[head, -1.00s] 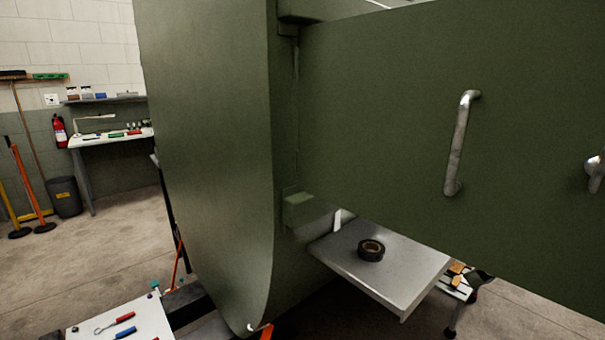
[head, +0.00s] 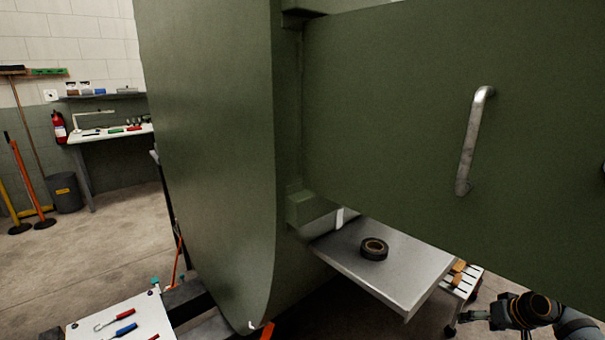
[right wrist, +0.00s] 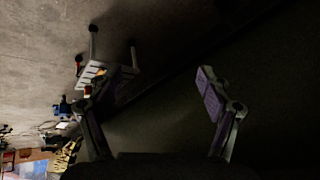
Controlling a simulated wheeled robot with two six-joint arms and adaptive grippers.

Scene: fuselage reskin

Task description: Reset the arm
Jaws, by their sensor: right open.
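My right gripper (head: 474,316) is at the lower right of the head view, below the large green panel (head: 400,120), which carries a metal handle (head: 468,140). In the right wrist view its two fingers (right wrist: 155,110) stand wide apart with nothing between them. The dark green panel surface (right wrist: 170,130) lies behind and beyond the fingers there. My left gripper is not in the head view.
A grey shelf (head: 400,270) under the panel holds a roll of black tape (head: 374,249). A white wheeled cart (head: 458,290) stands just left of my right gripper. A white tray with tools (head: 90,325) is at the lower left.

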